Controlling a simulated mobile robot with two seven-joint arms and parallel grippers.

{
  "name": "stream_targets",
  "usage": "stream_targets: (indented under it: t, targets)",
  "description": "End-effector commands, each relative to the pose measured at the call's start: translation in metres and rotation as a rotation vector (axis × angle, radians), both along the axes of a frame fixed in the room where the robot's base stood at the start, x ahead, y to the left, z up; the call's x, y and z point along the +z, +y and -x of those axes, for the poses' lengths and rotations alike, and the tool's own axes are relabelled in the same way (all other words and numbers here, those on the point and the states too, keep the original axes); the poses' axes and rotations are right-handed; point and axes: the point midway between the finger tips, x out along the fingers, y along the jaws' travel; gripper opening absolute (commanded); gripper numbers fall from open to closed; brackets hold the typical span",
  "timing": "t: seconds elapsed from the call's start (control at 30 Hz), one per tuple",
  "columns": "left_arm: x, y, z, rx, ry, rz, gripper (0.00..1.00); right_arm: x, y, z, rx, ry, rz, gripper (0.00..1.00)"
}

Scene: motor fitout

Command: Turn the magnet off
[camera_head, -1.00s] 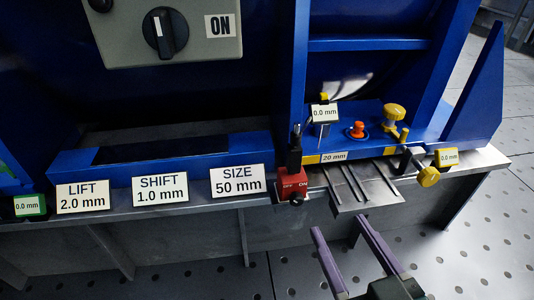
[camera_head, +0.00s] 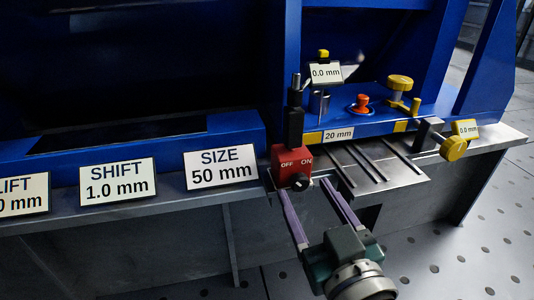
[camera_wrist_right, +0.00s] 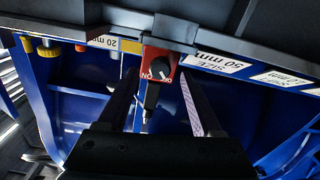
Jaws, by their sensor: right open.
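My left gripper is not in view.
Signs reading SIZE 50 mm (camera_head: 221,167) and SHIFT 1.0 mm (camera_head: 117,182) stand left along the ledge. Right of the block are a slotted plate (camera_head: 400,175), an orange knob (camera_head: 362,102) and yellow knobs (camera_head: 453,148). The blue frame (camera_head: 290,40) rises behind.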

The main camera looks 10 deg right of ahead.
Motion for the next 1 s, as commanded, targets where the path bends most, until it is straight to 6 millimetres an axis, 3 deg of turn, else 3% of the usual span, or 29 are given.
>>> stream_targets:
  t: [0.13, 0.4, 1.0]
  targets:
    - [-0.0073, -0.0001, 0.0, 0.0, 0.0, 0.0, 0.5, -0.0012, 0.0003, -0.0113, 0.0, 0.0, -0.001, 0.67]
    - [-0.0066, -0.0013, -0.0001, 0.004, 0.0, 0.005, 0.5, 0.0002, 0.0004, -0.0131, 0.0, 0.002, -0.001, 0.67]
    - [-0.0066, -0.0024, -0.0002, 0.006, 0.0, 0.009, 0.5, -0.0002, 0.0004, -0.0127, 0.0, 0.002, 0.0, 0.0]
